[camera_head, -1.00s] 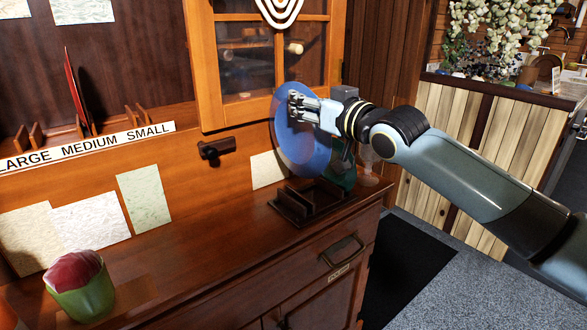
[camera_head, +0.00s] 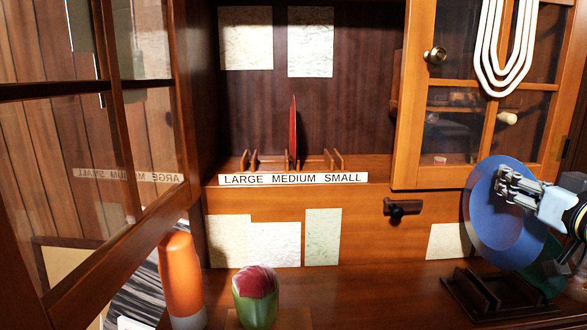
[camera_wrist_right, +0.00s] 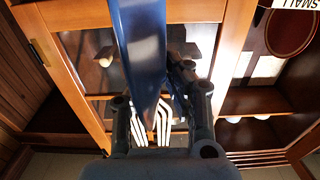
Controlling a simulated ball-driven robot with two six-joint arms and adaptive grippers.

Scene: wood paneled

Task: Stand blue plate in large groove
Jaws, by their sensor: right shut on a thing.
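The blue plate (camera_head: 490,222) is upright in my right gripper (camera_head: 520,188) at the right of the head view. My right gripper is shut on it near its upper right part. The plate also fills the upper middle of the right wrist view (camera_wrist_right: 140,50), between the fingers (camera_wrist_right: 150,110). The rack on the cabinet shelf bears the label strip LARGE MEDIUM SMALL (camera_head: 292,179). The large groove (camera_head: 248,162) is at its left, above LARGE, and looks empty. A thin red plate (camera_head: 293,135) stands on edge in the middle groove. My left gripper is not in view.
A dark rack (camera_head: 490,300) stands on the counter below the blue plate, with a green plate (camera_head: 548,278) partly hidden there. A glass cabinet door (camera_head: 480,90) stands right of the shelf; another (camera_head: 100,120) is open at left. A tulip-like cup (camera_head: 256,298) and orange bottle (camera_head: 182,275) are in front.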

